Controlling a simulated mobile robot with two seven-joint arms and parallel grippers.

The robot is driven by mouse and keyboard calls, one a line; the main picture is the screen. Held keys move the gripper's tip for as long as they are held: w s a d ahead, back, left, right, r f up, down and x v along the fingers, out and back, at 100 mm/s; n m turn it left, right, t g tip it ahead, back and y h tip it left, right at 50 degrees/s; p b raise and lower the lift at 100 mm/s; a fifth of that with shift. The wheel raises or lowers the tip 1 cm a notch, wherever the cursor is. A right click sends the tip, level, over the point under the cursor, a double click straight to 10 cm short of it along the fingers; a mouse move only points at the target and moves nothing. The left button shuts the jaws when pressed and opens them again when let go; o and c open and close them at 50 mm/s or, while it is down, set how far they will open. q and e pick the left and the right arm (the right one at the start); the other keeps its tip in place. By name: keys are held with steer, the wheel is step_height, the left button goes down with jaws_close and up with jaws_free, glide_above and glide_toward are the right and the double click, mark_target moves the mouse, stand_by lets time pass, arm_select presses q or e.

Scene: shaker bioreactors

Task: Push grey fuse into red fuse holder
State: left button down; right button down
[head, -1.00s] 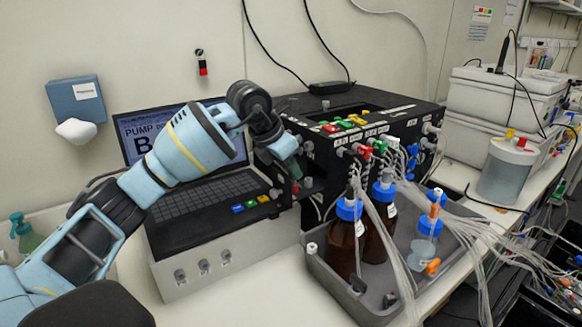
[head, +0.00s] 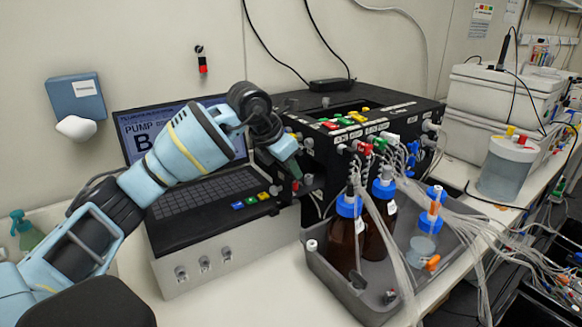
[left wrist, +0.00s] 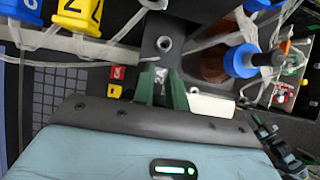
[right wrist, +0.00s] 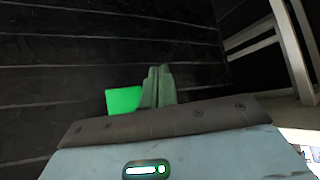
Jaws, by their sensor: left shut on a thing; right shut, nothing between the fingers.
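My left gripper (head: 288,160) hangs at the left side of the black pump box (head: 375,128), above the right end of the laptop keyboard. In the left wrist view its fingers (left wrist: 163,88) are shut on a grey fuse (left wrist: 160,76) marked 2A. A dark grey block with a round socket (left wrist: 163,44) lies just beyond the fingertips; I cannot tell whether the fuse touches it. A small red piece (left wrist: 118,72) shows to the left of the fingers. I cannot tell whether it is the red fuse holder. My right gripper (right wrist: 160,84) is shut and empty against a dark background.
Brown bottles with blue caps (head: 345,240) stand in a grey tray (head: 328,268) to the right, with many clear tubes. The laptop (head: 205,195) lies left and below. A yellow piece (left wrist: 114,91) is near the red one. A green block (right wrist: 124,100) shows beside the right fingers.

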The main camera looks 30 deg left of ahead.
arm_select(q)
steer(key=shift+f, duration=0.35)
stand_by(0.3)
steer(key=c, duration=1.3)
jaws_free()
steer(key=shift+c, duration=0.2)
steer(key=v, duration=0.7)
steer(key=shift+s+r, duration=0.15)
steer(key=shift+r, duration=0.2)
